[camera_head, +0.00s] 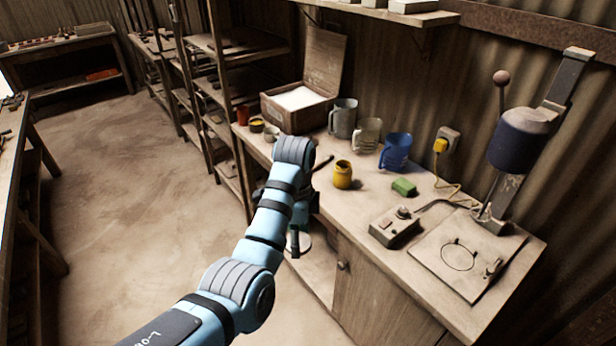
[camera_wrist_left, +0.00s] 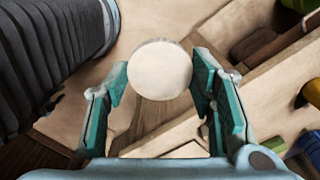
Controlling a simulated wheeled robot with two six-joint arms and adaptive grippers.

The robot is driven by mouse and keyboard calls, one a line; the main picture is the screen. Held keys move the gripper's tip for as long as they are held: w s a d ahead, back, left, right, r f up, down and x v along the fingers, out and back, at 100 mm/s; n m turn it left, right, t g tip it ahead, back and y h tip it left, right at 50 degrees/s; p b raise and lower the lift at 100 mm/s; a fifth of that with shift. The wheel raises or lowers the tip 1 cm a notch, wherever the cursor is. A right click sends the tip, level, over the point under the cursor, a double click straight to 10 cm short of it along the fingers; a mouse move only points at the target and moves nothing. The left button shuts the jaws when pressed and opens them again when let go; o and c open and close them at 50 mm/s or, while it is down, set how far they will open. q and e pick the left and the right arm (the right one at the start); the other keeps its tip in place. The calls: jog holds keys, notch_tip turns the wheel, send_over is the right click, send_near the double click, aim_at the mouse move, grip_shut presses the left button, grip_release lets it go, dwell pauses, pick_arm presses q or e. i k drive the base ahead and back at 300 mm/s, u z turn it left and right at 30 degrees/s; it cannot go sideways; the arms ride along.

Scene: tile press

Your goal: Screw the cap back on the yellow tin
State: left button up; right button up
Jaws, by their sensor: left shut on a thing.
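The yellow tin (camera_head: 342,178) stands upright on the workbench; its top looks open and dark. My left gripper (camera_head: 297,243) hangs past the front edge of the bench, to the left of the tin and apart from it. In the left wrist view my left gripper (camera_wrist_left: 160,85) is shut on a pale round disc, which looks like the cap (camera_wrist_left: 160,69). The disc's pale edge also shows beside the fingers in the head view. A yellow thing at the right edge of the wrist view is cut off. My right gripper is not in view.
A green sponge (camera_head: 404,187) lies right of the tin. A blue mug (camera_head: 396,152) and two paler mugs stand behind it. A control box (camera_head: 394,228) and the press (camera_head: 520,140) are further right. A wooden box (camera_head: 298,112) stands at the back left.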

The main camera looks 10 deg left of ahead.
aim_at(343, 174)
jog(key=u, duration=1.55)
jog(key=i, duration=1.45)
jog(key=z, duration=2.4)
